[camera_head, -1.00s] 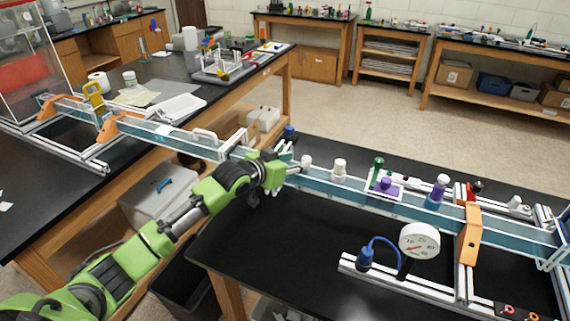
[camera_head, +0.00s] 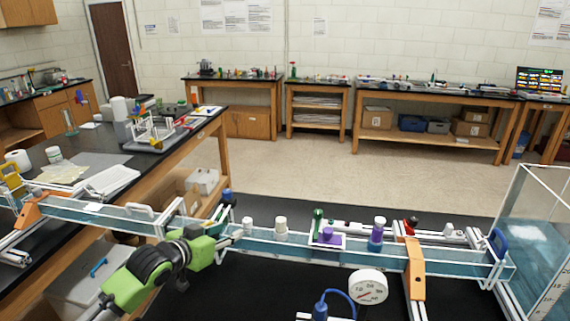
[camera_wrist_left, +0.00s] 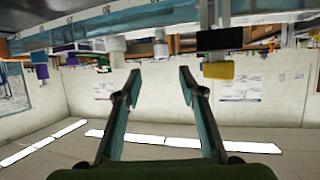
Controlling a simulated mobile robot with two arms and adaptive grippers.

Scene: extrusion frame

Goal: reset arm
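My left gripper (camera_head: 236,238) is at the end of a green and black arm that comes in from the lower left in the head view. It is at the near side of a long clear flume (camera_head: 345,255), close to a white-capped fitting (camera_head: 248,226). Whether it touches the flume cannot be told. In the left wrist view the two fingers of the gripper (camera_wrist_left: 159,76) are spread apart with nothing between them. The flume edge (camera_wrist_left: 120,22) runs across the top of that upside-down picture. My right gripper is in neither view.
A dial gauge (camera_head: 368,287) and an orange support (camera_head: 415,268) stand right of the arm. A purple bottle (camera_head: 377,234) and a white bottle (camera_head: 281,226) stand along the flume. A clear tank (camera_head: 540,240) is at the right. Open floor (camera_head: 300,175) lies beyond.

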